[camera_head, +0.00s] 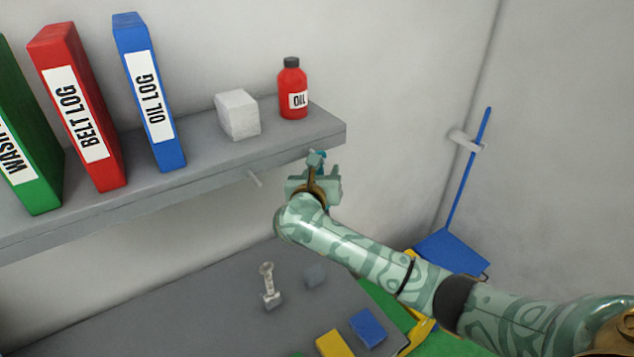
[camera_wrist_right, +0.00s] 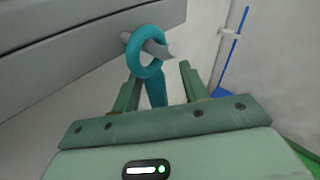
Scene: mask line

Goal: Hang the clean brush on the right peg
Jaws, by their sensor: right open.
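The teal brush shows in the right wrist view as a ring (camera_wrist_right: 136,62) with a flat handle (camera_wrist_right: 155,92) below it. The ring is around the grey peg (camera_wrist_right: 172,51) under the shelf, and the handle hangs down. My right gripper (camera_wrist_right: 157,76) is open, with one finger on each side of the handle and a visible gap to the right finger. In the head view my right gripper (camera_head: 316,168) is at the shelf's front edge and hides this peg. The brush's bristles are hidden. My left gripper is not in view.
The shelf (camera_head: 215,160) holds binders, a white cube (camera_head: 238,115) and a red oil bottle (camera_head: 292,90). On the lower grey surface (camera_head: 190,315) are a small metal part (camera_head: 268,287) and coloured blocks. A blue dustpan (camera_head: 450,252) stands at the right wall.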

